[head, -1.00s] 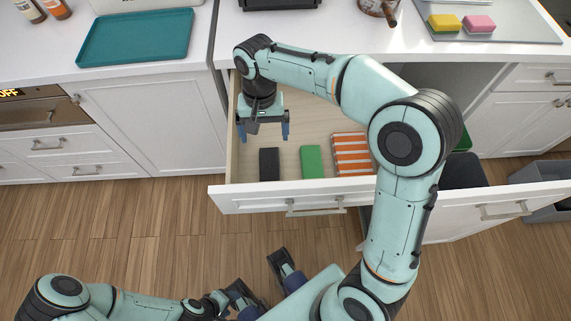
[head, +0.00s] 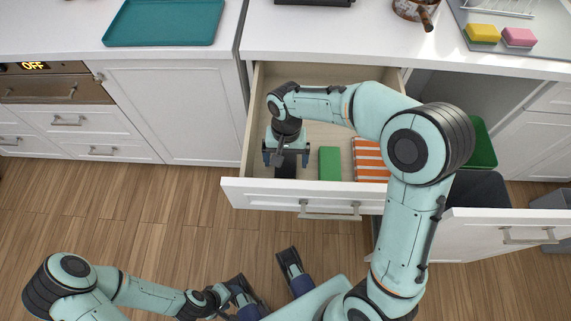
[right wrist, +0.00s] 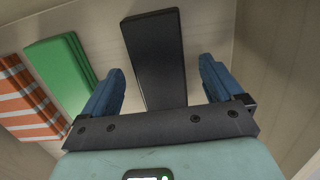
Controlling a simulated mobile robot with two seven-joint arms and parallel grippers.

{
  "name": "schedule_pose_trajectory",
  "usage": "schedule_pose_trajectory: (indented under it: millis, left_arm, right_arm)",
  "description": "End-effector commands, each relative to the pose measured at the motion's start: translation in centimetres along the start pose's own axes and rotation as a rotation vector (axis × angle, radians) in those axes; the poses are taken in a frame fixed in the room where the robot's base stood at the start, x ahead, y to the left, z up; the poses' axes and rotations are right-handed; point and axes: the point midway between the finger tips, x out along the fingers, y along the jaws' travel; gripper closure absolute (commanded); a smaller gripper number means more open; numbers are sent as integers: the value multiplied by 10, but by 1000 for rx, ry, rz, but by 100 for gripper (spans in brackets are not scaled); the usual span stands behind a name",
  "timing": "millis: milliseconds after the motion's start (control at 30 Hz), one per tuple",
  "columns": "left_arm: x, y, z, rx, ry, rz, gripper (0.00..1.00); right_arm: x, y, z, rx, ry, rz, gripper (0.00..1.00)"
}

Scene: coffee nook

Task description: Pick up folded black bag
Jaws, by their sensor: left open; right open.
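The folded black bag (head: 290,171) lies in the open drawer, near its front left, partly hidden under my right gripper in the head view. In the right wrist view the black bag (right wrist: 155,55) is a flat dark rectangle, with its near end between the two blue fingers. My right gripper (head: 286,158) is open and empty, over the bag with one finger to each side; the wrist view (right wrist: 160,88) shows no contact. My left gripper (head: 270,283) is open and empty, low over the floor in front of the drawer.
A folded green bag (head: 329,163) and an orange-and-white striped cloth (head: 369,160) lie to the right in the same drawer (head: 265,193). The drawer's walls stand close around my right gripper. Another pulled-out unit (head: 500,228) with dark contents is at the right.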

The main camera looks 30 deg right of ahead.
Motion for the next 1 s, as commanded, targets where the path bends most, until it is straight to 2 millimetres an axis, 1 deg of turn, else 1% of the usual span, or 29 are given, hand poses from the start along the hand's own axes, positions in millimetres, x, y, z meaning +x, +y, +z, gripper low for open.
schedule_pose_trajectory:
  millis: [33, 100, 333, 367, 400, 467, 500, 533, 833, 933, 1000]
  left_arm:
    - [2, 0, -1, 1, 2, 1, 45]
    - [2, 0, -1, 1, 3, 1, 45]
    - [2, 0, -1, 1, 4, 1, 45]
    - [2, 0, -1, 1, 4, 1, 45]
    - [2, 0, -1, 1, 4, 1, 45]
    - [2, 0, -1, 1, 3, 1, 45]
    - [2, 0, -1, 1, 3, 1, 45]
    - [2, 0, -1, 1, 3, 1, 45]
    - [1, 0, -1, 1, 3, 0, 45]
    - [0, 0, 0, 0, 1, 0, 45]
    - [-3, 1, 1, 0, -2, 0, 45]
  right_arm:
    - [7, 0, 0, 1, -1, 1, 6]
    - [10, 0, 0, 1, 0, 0, 6]
    - [11, 0, 0, 0, 1, 0, 6]
    - [10, 0, 0, 0, 1, 0, 13]
    - [10, 0, 0, 0, 1, 0, 26]
    - [10, 0, 0, 0, 1, 0, 45]
    - [10, 0, 0, 0, 1, -1, 58]
    - [10, 0, 0, 0, 1, -1, 66]
    - [8, 0, 0, 0, 2, -1, 67]
    - [0, -1, 0, 0, 4, -3, 67]
    - [-12, -1, 2, -1, 4, -4, 67]
